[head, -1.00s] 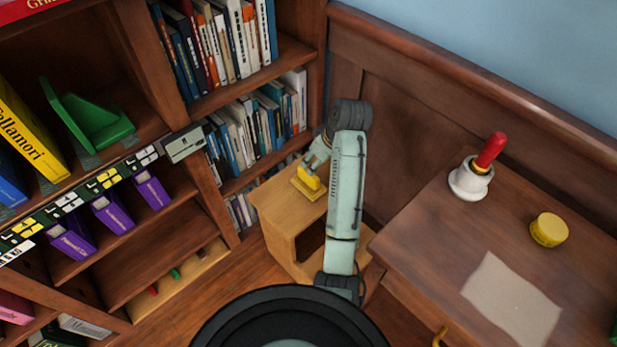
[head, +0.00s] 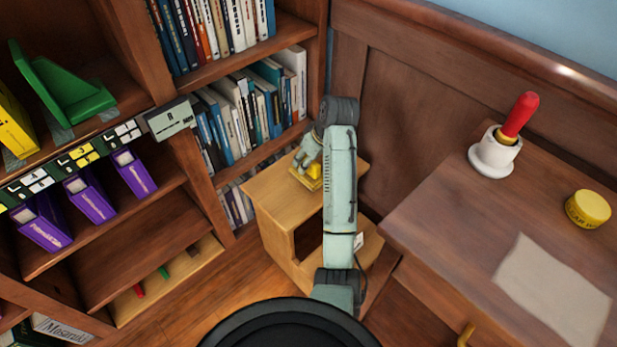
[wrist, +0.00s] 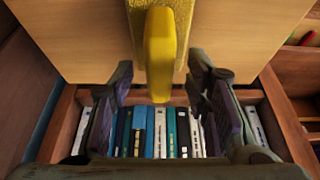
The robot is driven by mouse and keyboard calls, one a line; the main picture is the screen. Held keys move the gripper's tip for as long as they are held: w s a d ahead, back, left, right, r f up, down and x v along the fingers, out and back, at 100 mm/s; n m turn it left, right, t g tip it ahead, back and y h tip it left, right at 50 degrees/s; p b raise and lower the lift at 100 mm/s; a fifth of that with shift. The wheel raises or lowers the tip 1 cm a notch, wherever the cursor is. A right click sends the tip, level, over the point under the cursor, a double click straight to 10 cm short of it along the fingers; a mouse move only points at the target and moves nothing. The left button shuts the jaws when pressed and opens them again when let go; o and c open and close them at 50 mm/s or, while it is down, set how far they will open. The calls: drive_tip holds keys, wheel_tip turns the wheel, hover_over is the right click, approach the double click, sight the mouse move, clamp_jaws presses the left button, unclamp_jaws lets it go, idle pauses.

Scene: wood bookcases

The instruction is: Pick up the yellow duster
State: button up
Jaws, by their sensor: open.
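The yellow duster (head: 314,171) lies on top of a small light-wood step stool (head: 272,196), partly hidden behind my arm in the head view. In the wrist view the duster's yellow handle (wrist: 160,55) stands out toward the camera from its wider base (wrist: 183,12). My gripper (head: 308,153) is at the duster, by the stool's top. In the wrist view my gripper (wrist: 163,100) is open, with one dark finger on each side of the handle's near end. Gaps show between the fingers and the handle.
A bookcase with rows of books (head: 250,110) stands close behind and left of the stool. A desk (head: 440,215) on the right bears a red-handled bell (head: 495,153), a yellow tin (head: 588,209) and a paper sheet (head: 553,290). A wood-panelled wall is behind.

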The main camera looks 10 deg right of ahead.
drive_tip(key=shift+w+a+f, duration=0.1)
drive_tip(key=shift+f, duration=0.15)
drive_tip(key=shift+c, duration=0.3)
clamp_jaws()
